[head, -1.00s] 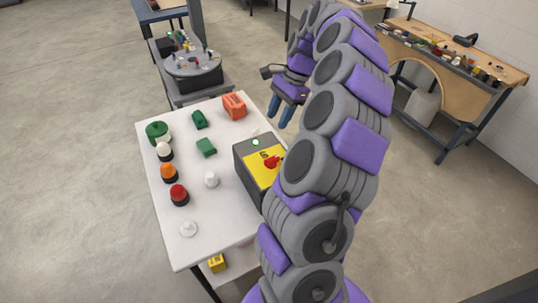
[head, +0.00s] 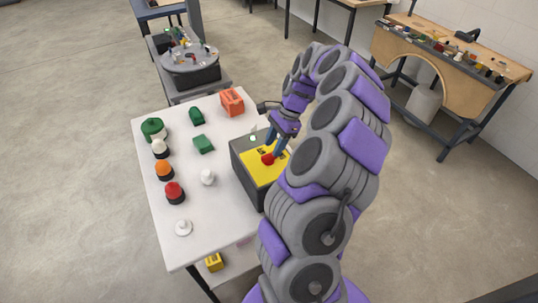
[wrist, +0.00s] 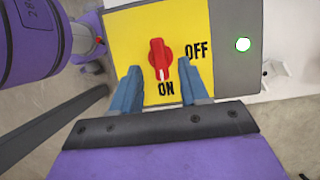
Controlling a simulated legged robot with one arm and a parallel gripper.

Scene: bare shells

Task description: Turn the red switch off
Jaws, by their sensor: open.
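The red switch (wrist: 159,58) is a rotary knob on the yellow face (wrist: 188,20) of a grey box (head: 249,181). In the wrist view its white mark points toward the ON label (wrist: 166,89); the OFF label (wrist: 196,51) is to its right. A green lamp (wrist: 243,44) on the box is lit. My gripper (wrist: 167,76) is open, with one blue finger on each side of the knob's lower end. I cannot tell whether the fingers touch it. In the head view the red switch (head: 268,159) shows at the fingertips.
The box stands on the right edge of a white table (head: 218,226). Several coloured buttons, such as a red one (head: 174,191), line its left side. Green blocks (head: 203,144) and an orange piece (head: 232,101) lie farther back.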

